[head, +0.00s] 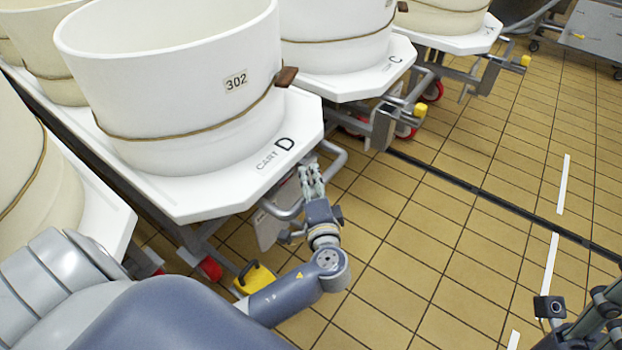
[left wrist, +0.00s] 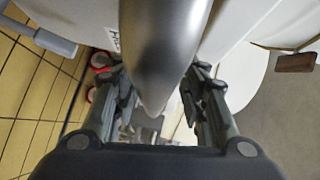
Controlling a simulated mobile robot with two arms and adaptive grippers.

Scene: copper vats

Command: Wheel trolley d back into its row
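Trolley d (head: 200,200) is a white platform lettered "CART D" on a grey frame with red wheels. It carries a cream vat (head: 160,100) labelled 302. Its front edge seems to stand slightly out from its neighbours' edges. A grey tube handle (head: 338,158) juts from its front. My left gripper (head: 312,178) is at this handle; in the left wrist view the handle (left wrist: 165,50) runs between the two fingers, which appear to touch it on both sides. My right gripper (head: 605,300) is partly in view at the lower right; its fingers are cut off.
Trolley c (head: 345,82) stands beyond d, with another trolley (head: 450,42) past it. A neighbouring trolley (head: 105,215) is close on the near side. A yellow pedal (head: 258,275) is low by the frame. Open tiled floor with a dark drain strip (head: 470,187) lies to the right.

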